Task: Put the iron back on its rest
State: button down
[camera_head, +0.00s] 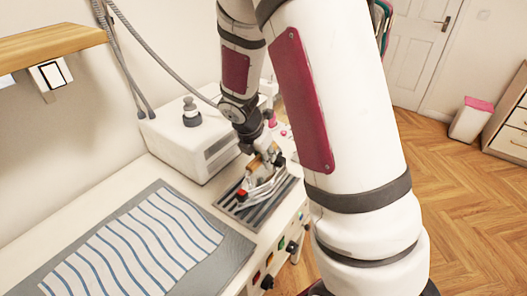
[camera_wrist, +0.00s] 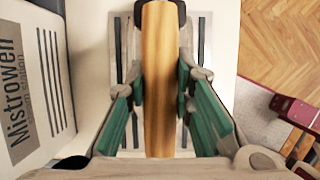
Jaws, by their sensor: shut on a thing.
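The iron (camera_head: 262,184) is a light metal iron with a wooden handle and a red part near its left end. My gripper (camera_head: 264,158) is above it and shut on the handle. In the wrist view the wooden handle (camera_wrist: 158,90) runs lengthwise between the green pads of my gripper (camera_wrist: 160,78). The rest (camera_head: 234,208) is a grey plate with dark strips, directly under the iron. It also shows in the wrist view (camera_wrist: 204,28). I cannot tell whether the iron's sole touches the rest. The handle and fingers hide most of the iron's body in the wrist view.
A white steam station box (camera_head: 178,140) stands beside the rest at the back left, with a grey hose rising behind it. A striped cloth (camera_head: 140,240) lies on a grey mat at the front left of the table. A wooden shelf (camera_head: 50,44) juts from the wall.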

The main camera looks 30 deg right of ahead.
jog(key=shift+f, duration=0.2)
dwell(0.3)
jog(key=c, duration=1.4)
grip_release()
jog(key=v, duration=1.2)
jog(key=shift+s, duration=0.1)
jog(key=s+a+r+m+t+y, duration=0.2)
jog(key=s+a+r+m, duration=0.2)
jog(key=s+r+m, duration=0.3)
jog(key=s+a+r+m+t+y, duration=0.1)
jog(key=s+a+r+m, duration=0.4)
jog(key=s+m, duration=0.9)
notch_tip(320, 180, up, 2)
jog(key=shift+a+r+m+t+y, duration=0.1)
jog(key=shift+a+m+t+y, duration=0.1)
jog(key=shift+m+t+y, duration=0.4)
jog(key=shift+w, duration=0.1)
